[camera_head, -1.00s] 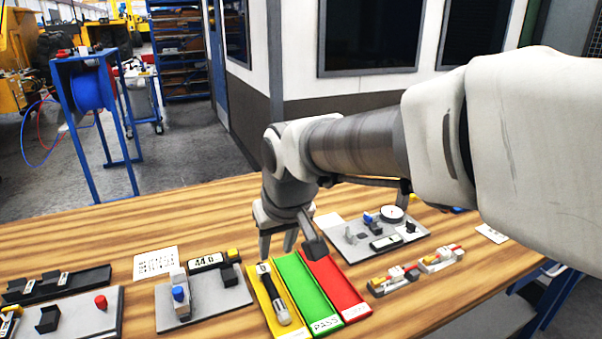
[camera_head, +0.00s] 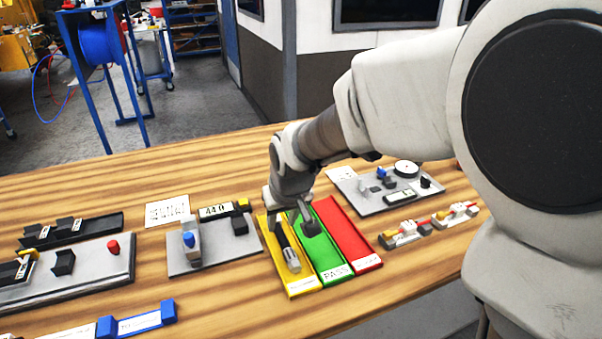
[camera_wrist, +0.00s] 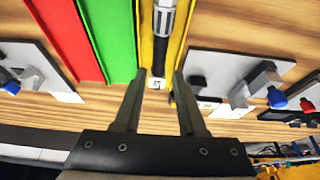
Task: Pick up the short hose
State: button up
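The short hose (camera_head: 288,248) is a black tube with a silver fitting at its near end. It lies lengthwise in the yellow tray (camera_head: 304,288). In the wrist view the hose (camera_wrist: 162,22) is at the top centre, its black end towards my gripper. My gripper (camera_head: 291,222) is above the far part of the yellow and green trays, pointing down. In the wrist view my gripper (camera_wrist: 160,76) is open, its fingers apart with nothing held. The hose's black end lines up with the gap between the fingertips; I cannot tell the height between them. A finger hides part of the hose in the head view.
The green PASS tray (camera_head: 335,272) and the red tray (camera_head: 366,262) adjoin the yellow tray on the right. A grey fixture with a 44.0 display (camera_head: 214,211) stands close on the left. Another fixture plate with a dial (camera_head: 372,207) is behind right. Bare table lies in front.

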aim_at(282, 235)
jog(key=f, duration=0.4)
jog(key=shift+w+b, duration=0.3)
jog(key=shift+b, duration=0.1)
jog(key=shift+w+a+f, duration=0.15)
jog(key=shift+w+f, duration=0.1)
jog(key=shift+f, duration=0.2)
grip_shut()
